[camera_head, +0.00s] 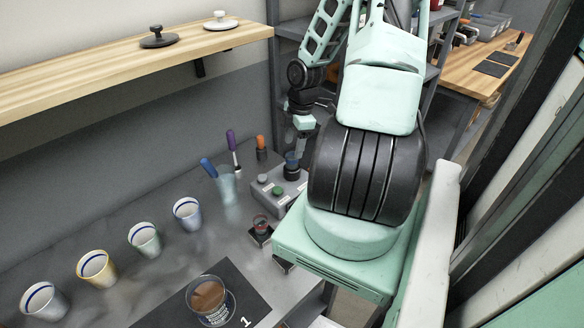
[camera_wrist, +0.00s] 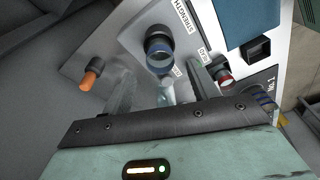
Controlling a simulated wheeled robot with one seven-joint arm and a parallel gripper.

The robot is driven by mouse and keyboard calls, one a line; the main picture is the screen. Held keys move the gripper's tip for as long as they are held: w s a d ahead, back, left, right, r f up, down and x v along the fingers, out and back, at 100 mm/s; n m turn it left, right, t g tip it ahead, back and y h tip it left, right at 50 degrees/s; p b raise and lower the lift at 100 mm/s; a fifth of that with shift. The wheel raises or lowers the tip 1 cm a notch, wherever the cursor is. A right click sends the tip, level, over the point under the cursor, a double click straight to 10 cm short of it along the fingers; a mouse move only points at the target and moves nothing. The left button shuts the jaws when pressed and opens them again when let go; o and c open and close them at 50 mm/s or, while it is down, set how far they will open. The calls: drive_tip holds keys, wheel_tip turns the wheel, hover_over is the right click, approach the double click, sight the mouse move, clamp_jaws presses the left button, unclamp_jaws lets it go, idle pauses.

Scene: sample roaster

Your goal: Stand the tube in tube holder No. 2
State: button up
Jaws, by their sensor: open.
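A dark round piece with a blue rim (camera_wrist: 160,50), which may be the tube, shows between and just beyond my fingertips in the wrist view; a pale, blurred part lies below it. It also shows in the head view (camera_head: 291,160) at the back of a grey box. My gripper (camera_wrist: 162,68) is open, with one finger on each side of it; I cannot tell whether they touch it. In the head view my gripper (camera_head: 302,126) is above the box. I cannot make out a No. 2 label.
A small dark stand (camera_head: 260,239) is in front.

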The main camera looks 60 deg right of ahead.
sight(292, 156)
drive_tip(key=shift+w+a+f, duration=0.1)
drive_tip(key=shift+a+f, duration=0.05)
drive_tip(key=shift+f, duration=1.15)
drive_tip(key=shift+w+a+f, duration=0.1)
drive_tip(key=shift+a+f, duration=0.05)
drive_tip(key=shift+f, duration=1.15)
drive_tip(key=c, duration=1.1)
drive_tip(key=shift+c, duration=0.2)
